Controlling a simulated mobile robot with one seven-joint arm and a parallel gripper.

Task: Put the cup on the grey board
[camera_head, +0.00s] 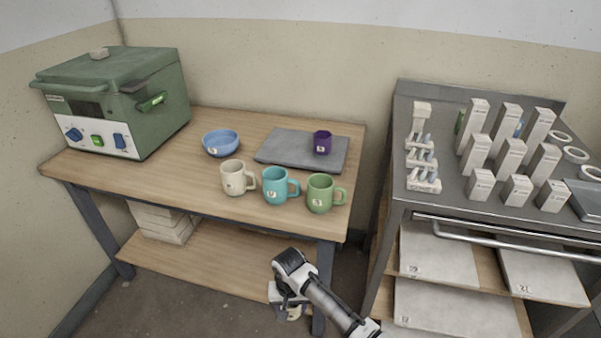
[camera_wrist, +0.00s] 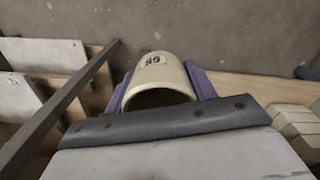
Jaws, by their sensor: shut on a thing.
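My gripper (camera_wrist: 160,88) is shut on a cream cup (camera_wrist: 158,72) with a dark number on its side. Its purple fingers press on both sides, and the cup's open rim faces the camera. In the head view my gripper (camera_head: 287,303) is low in front of the table, below the tabletop. Only a small part of the cream cup (camera_head: 294,314) shows there. The grey board (camera_head: 283,147) lies flat on the table's back right. A small dark purple cup (camera_head: 322,142) stands upright on the board's right part.
Cream (camera_head: 233,178), teal (camera_head: 275,187) and green (camera_head: 320,194) mugs stand along the table's front, before the board. A blue bowl (camera_head: 220,143) is left of the board. A green kiln (camera_head: 117,100) fills the table's left. A metal cart (camera_head: 450,193) stands right.

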